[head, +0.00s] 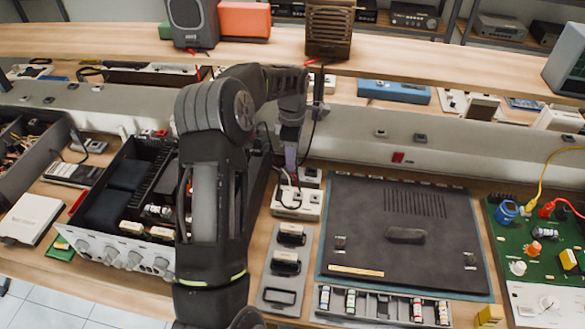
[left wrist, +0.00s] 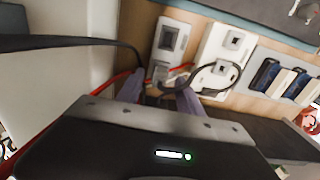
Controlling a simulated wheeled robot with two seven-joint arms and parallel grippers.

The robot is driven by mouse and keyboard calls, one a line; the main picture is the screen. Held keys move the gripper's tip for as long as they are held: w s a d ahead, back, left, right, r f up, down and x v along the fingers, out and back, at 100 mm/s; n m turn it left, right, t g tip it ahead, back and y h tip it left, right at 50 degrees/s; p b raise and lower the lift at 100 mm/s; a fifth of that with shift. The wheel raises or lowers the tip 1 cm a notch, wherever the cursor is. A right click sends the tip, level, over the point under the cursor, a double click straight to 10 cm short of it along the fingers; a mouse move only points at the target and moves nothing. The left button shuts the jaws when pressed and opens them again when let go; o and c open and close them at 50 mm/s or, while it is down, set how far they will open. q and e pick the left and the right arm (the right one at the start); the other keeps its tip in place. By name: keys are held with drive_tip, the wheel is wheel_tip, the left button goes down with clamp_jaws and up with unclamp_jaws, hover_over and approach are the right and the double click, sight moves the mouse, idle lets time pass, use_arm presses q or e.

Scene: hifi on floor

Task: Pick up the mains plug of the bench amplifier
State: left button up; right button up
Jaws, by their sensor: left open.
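The bench amplifier (head: 120,258) stands open-topped at the left, with a row of knobs on its front. The mains plug cannot be clearly made out; the fingertips area is small and partly hidden by my gripper body. My right gripper is not in view.
A dark flat-lidded unit (head: 390,270) lies right of the gripper. A grey plate with black sockets (head: 282,298) lies in front. A wooden shelf (head: 440,68) crosses behind my arm. A green circuit board (head: 530,255) is at the right.

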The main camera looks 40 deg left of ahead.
use_arm(q)
wheel_tip(320, 180, down, 2)
drive_tip(key=shift+b, duration=0.3)
drive_tip(key=shift+c, duration=0.5)
clamp_jaws()
